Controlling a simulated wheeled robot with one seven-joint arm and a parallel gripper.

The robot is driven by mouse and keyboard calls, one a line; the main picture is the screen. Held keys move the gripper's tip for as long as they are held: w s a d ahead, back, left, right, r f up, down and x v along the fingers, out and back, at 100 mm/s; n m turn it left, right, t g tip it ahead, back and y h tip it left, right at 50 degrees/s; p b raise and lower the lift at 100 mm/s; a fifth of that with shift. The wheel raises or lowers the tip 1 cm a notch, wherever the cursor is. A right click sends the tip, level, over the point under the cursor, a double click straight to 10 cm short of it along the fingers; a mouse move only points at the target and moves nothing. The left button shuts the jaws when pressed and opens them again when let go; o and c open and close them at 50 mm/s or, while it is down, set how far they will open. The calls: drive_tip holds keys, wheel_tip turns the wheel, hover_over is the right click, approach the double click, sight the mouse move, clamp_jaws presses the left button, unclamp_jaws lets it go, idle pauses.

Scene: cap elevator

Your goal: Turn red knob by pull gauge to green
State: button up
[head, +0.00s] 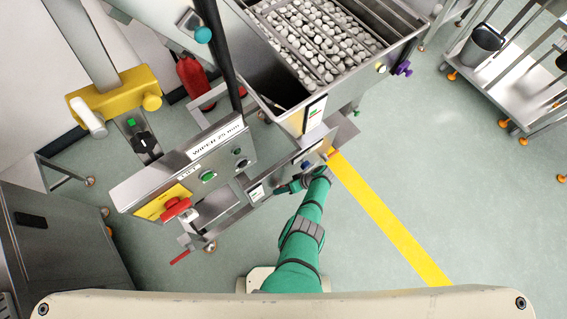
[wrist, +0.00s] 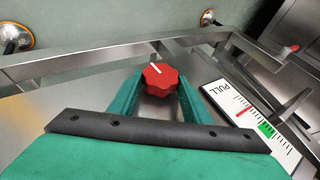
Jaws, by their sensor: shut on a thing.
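The red knob (wrist: 160,78) with a white pointer line sits between the two green fingers of my gripper (wrist: 161,88) in the wrist view. My gripper is shut on the knob's sides. The pull gauge (wrist: 250,112) is right of the knob, a white strip marked PULL with a red mark and a green band (wrist: 266,129). A small dark pointer seems to lie near the green band; its exact reading is too small to tell. In the head view my gripper (head: 322,172) is at the lower panel of the machine, and the knob there is hidden or too small to tell.
A control panel (head: 222,165) with a red emergency button (head: 175,208) stands left of my arm. A hopper of caps (head: 318,40) rises behind. A steel frame bar (wrist: 120,57) runs just beyond the knob. Open floor (head: 440,180) lies to the right.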

drive_tip(key=o, duration=1.1)
drive_tip(key=shift+s, duration=0.1)
drive_tip(key=v, duration=1)
drive_tip(key=shift+d+r, duration=0.25)
drive_tip(key=shift+r, duration=0.05)
